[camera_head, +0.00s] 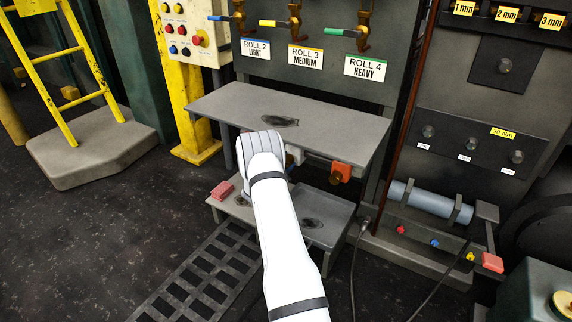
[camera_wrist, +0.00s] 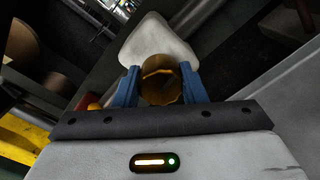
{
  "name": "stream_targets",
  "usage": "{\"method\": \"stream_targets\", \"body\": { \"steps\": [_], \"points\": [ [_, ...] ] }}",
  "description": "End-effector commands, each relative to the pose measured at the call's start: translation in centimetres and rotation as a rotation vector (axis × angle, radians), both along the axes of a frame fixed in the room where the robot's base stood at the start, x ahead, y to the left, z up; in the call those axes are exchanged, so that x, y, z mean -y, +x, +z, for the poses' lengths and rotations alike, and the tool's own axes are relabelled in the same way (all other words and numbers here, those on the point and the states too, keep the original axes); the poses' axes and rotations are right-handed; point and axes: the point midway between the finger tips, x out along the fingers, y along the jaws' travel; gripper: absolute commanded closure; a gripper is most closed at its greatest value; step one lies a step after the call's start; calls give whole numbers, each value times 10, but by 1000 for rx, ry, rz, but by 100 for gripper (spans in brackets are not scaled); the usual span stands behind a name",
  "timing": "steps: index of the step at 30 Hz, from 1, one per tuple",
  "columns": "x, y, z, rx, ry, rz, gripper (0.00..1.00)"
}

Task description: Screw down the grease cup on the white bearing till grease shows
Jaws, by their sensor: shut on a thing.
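In the wrist view my gripper (camera_wrist: 160,88) has its two blue fingers closed on the sides of a brass grease cup (camera_wrist: 158,92). The cup sits against the white bearing (camera_wrist: 158,40), which shows behind it. A brighter yellow-orange edge shows along the cup's upper rim; I cannot tell whether it is grease or lit brass. In the head view my white arm reaches under the grey shelf and hides my gripper and the cup. A small part of the white bearing (camera_head: 294,155) shows just right of the arm.
An orange bearing (camera_head: 341,171) hangs under the grey shelf (camera_head: 330,125), right of my arm. Below are a lower grey tray (camera_head: 335,215) and a pink block (camera_head: 222,190). A blue-grey roll (camera_head: 430,200) and a cable lie right.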

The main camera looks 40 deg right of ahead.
Motion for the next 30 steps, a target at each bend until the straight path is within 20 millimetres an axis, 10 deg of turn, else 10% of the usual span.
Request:
{"method": "stream_targets", "body": {
  "steps": [11, 12, 19, 30],
  "points": [
    [4, -3, 0, 5, 2, -11, 85],
    [4, -3, 0, 4, 2, -11, 60],
    [2, -2, 0, 4, 1, -6, 41],
    [-9, -5, 2, 0, 2, -1, 41]
  ]
}}
